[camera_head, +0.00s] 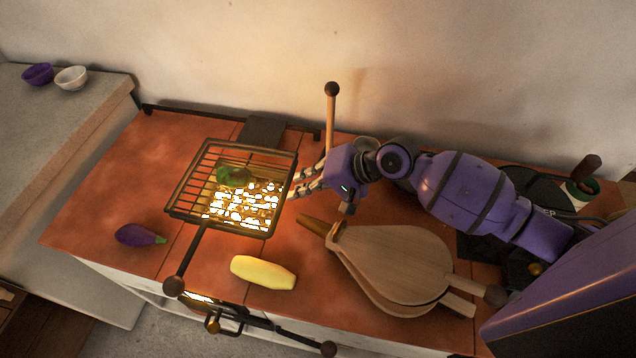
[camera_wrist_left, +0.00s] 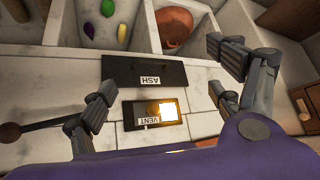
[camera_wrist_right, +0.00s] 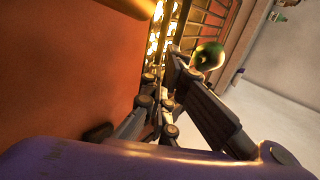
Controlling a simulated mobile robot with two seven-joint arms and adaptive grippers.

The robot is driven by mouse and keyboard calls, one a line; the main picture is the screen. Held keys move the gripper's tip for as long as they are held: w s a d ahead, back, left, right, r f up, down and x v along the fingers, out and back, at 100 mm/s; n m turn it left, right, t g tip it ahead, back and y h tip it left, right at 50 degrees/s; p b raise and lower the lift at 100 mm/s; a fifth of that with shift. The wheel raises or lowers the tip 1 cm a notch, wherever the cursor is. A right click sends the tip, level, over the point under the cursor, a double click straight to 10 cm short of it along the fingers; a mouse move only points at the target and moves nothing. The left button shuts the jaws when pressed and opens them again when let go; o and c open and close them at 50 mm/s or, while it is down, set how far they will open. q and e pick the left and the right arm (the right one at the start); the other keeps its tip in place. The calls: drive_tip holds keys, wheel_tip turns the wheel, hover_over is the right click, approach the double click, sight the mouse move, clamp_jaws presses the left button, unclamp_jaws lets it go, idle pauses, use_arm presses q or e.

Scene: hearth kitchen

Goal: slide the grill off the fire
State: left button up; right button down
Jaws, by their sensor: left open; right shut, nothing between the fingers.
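The grill (camera_head: 189,181), a dark wire rack in a frame, sits over glowing coals (camera_head: 245,206) in the head view. Its handle runs toward the front edge and ends in a round knob (camera_head: 173,286). A green pepper (camera_head: 232,176) lies on its bars, seen also in the right wrist view (camera_wrist_right: 208,56). My right gripper (camera_head: 295,186) is shut and empty beside the grill's right side; I cannot tell whether it touches. My left gripper (camera_wrist_left: 162,85) is open before the hearth front, with ASH (camera_wrist_left: 145,72) and VENT (camera_wrist_left: 140,115) plates in its wrist view.
An eggplant (camera_head: 138,235) lies left of the grill and a yellow vegetable (camera_head: 263,272) in front. Wooden bellows (camera_head: 400,262) lie to the right. An upright stick (camera_head: 331,115) stands behind my right gripper. The tiled top left of the grill is mostly clear.

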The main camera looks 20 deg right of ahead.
sight(250, 174)
drive_tip(key=shift+w+a, duration=0.15)
drive_tip(key=shift+a, duration=0.1)
use_arm(q)
drive_tip(key=shift+s+f, duration=0.25)
drive_tip(key=shift+s, duration=0.15)
